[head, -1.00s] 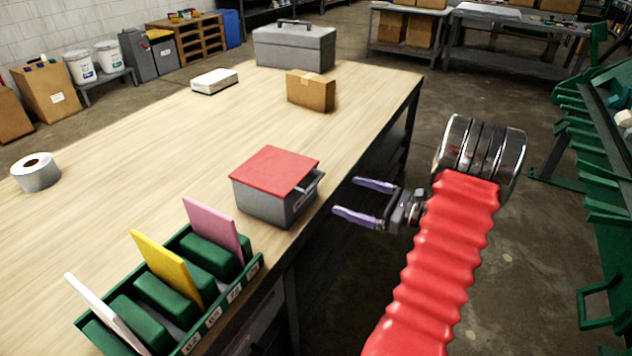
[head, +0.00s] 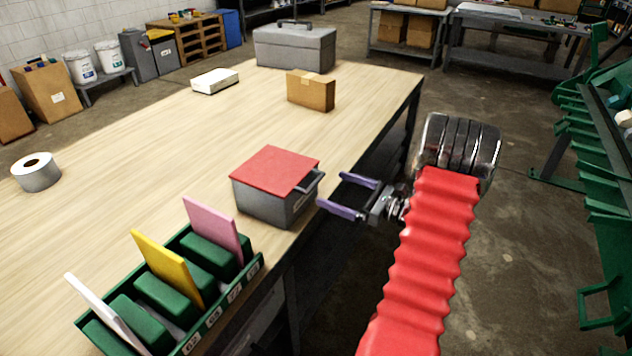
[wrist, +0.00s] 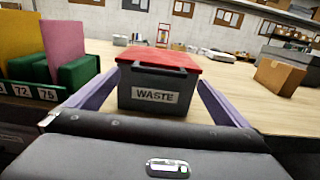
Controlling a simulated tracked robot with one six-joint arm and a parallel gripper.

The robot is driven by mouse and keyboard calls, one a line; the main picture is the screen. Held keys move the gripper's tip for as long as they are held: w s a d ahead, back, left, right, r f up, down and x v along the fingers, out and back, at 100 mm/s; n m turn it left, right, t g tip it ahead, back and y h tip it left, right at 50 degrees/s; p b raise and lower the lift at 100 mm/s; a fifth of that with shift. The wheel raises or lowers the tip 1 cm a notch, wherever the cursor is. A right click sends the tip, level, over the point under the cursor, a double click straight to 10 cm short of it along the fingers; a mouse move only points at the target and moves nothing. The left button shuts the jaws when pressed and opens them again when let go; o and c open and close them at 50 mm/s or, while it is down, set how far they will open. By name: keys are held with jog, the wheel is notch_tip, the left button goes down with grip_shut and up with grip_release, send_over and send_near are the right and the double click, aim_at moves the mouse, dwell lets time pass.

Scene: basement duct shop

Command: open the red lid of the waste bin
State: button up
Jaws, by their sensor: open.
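The waste bin (head: 265,207) is a small grey box on the workbench near its right edge. Its red lid (head: 277,169) lies flat and closed on top. In the wrist view the bin's front (wrist: 157,96) faces me with a WASTE label, below the red lid (wrist: 158,57). A grey handle or lip sticks out along the bin's front edge, under the lid. My gripper (head: 339,195) is open and empty, just right of the bin and apart from it. In the wrist view its two purple fingers spread to either side of the bin's front.
A green rack (head: 253,271) with pink, yellow and white dividers stands left of the bin. A cardboard box (head: 311,92), a grey toolbox (head: 294,48) and a white box (head: 214,82) sit farther back. A tape roll (head: 36,173) lies at the far left. The bench middle is clear.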

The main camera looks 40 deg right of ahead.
aim_at(318, 182)
jog(key=x, duration=0.8)
jog(key=c, duration=1.4)
jog(key=shift+o, duration=0.2)
jog(key=shift+d, duration=0.15)
